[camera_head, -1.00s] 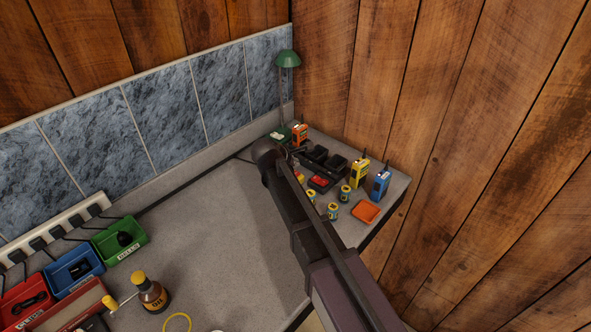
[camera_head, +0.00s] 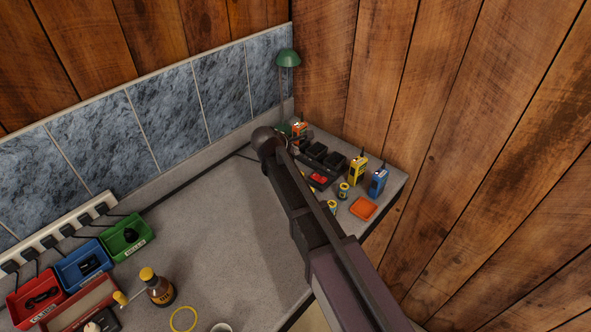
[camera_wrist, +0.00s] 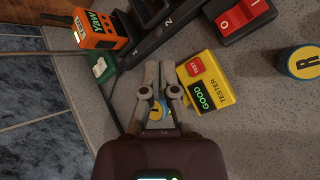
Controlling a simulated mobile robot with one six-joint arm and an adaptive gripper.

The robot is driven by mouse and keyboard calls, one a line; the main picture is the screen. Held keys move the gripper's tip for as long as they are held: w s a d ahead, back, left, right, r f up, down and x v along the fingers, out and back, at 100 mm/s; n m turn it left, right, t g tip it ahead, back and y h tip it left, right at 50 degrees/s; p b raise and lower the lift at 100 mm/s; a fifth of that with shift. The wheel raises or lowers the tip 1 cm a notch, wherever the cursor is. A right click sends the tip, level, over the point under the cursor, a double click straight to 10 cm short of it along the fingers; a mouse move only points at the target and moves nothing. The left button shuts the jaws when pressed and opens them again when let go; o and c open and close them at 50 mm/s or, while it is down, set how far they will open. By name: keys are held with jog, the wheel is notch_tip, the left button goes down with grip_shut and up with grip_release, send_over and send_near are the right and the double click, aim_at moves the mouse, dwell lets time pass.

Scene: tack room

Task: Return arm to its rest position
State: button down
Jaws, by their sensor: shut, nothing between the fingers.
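My arm reaches from the lower right of the head view over the counter (camera_head: 225,240) to its back right corner. In the head view my gripper is hidden behind the arm. In the wrist view my gripper (camera_wrist: 160,70) is shut and empty, with its fingertips close together above the counter. A yellow tester (camera_wrist: 206,82) with a green "GOOD" display lies just right of the fingers. An orange radio (camera_wrist: 97,28) stands to the upper left. A small round yellow-and-blue thing shows partly behind the fingers.
A black charger (camera_head: 336,160), yellow radio (camera_head: 357,171), blue radio (camera_head: 378,181), orange tray (camera_head: 363,208) and small cans crowd the right end. A green lamp (camera_head: 287,58) stands in the corner. Bins, including a green one (camera_head: 136,246), and a bottle (camera_head: 160,294) are left. The middle counter is clear.

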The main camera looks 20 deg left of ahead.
dwell(0.5)
jog(key=s+d+f+m+g, duration=0.1)
jog(key=d+m, duration=0.2)
jog(key=d, duration=0.5)
jog(key=s+d+f+m+g, duration=0.1)
jog(key=d+m+g, duration=0.1)
jog(key=d+m, duration=0.2)
jog(key=d+f+m+g, duration=0.1)
jog(key=d+m, duration=0.2)
jog(key=d, duration=0.8)
jog(key=shift+s+d+f+h, duration=0.3)
jog(key=shift+s, duration=0.1)
jog(key=s+d+f+m+g+y, duration=0.1)
jog(key=s+d+m+g, duration=0.1)
jog(key=s+d+m, duration=0.4)
jog(key=s+d+f+m+g+y, duration=0.1)
jog(key=s+d+m, duration=0.6)
jog(key=d, duration=0.7)
jog(key=shift+s+m+g+y, duration=0.3)
jog(key=shift+g+y, duration=0.3)
jog(key=shift+g, duration=0.3)
